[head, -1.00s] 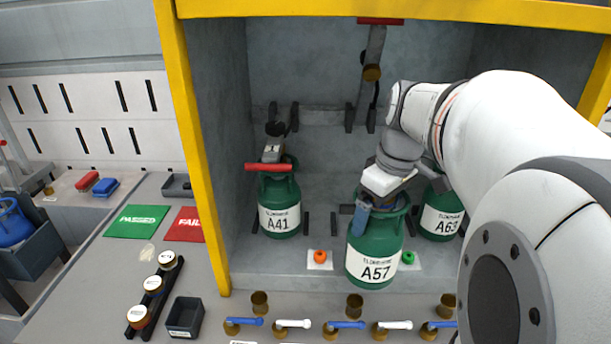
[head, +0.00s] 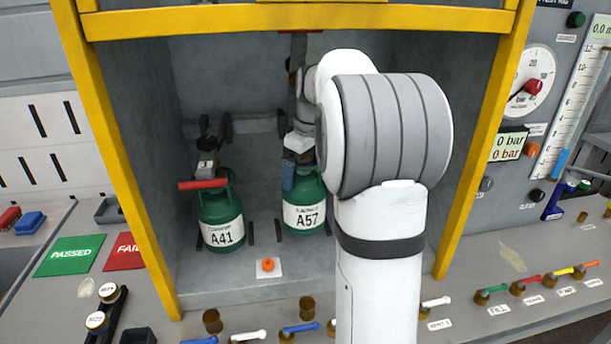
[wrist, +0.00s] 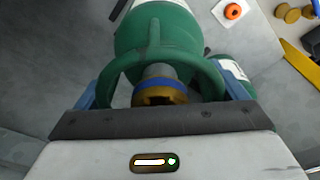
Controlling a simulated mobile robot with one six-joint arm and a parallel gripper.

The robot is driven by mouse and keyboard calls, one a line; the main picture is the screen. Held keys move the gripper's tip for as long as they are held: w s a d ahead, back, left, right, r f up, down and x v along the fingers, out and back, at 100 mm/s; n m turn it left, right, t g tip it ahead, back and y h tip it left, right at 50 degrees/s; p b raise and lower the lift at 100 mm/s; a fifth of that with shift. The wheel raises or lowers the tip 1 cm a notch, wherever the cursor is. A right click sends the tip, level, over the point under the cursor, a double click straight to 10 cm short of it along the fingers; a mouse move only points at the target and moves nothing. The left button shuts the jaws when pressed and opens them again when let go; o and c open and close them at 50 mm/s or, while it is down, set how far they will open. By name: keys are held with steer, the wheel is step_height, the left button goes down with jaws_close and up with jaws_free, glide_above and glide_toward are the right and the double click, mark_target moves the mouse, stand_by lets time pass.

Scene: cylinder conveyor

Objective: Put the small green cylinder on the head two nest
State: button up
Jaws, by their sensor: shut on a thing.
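The green cylinder A57 (head: 304,215) stands upright in the bay, right of the green cylinder A41 (head: 221,230). My gripper (head: 290,175) is above A57 and shut on its top collar. In the wrist view, the blue fingers straddle the collar of A57 (wrist: 155,40), with a brass valve inside it. A57 is roughly below the middle head, whose arm (head: 295,80) shows partly behind my wrist. Whether its base touches the nest cannot be told. The nest itself is hidden.
A41 sits under the left head with a red handle (head: 203,184). An orange knob on a white plate (head: 268,266) lies on the bay floor in front. A yellow frame (head: 125,180) borders the bay. Valves with blue and white levers line the front. My arm hides the bay's right side.

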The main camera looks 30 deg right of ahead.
steer(key=shift+w+d+r, duration=0.15)
steer(key=shift+w+r, duration=0.05)
steer(key=shift+w, duration=0.45)
steer(key=shift+s+f, duration=0.1)
steer(key=shift+f, duration=1.7)
steer(key=shift+f, duration=0.15)
steer(key=o, duration=1.7)
steer(key=shift+f, duration=0.1)
steer(key=shift+o, duration=0.2)
steer(key=r, duration=0.5)
steer(key=s+r, duration=0.1)
steer(key=r, duration=0.1)
steer(key=shift+d+r, duration=0.25)
steer(key=shift+r, duration=0.1)
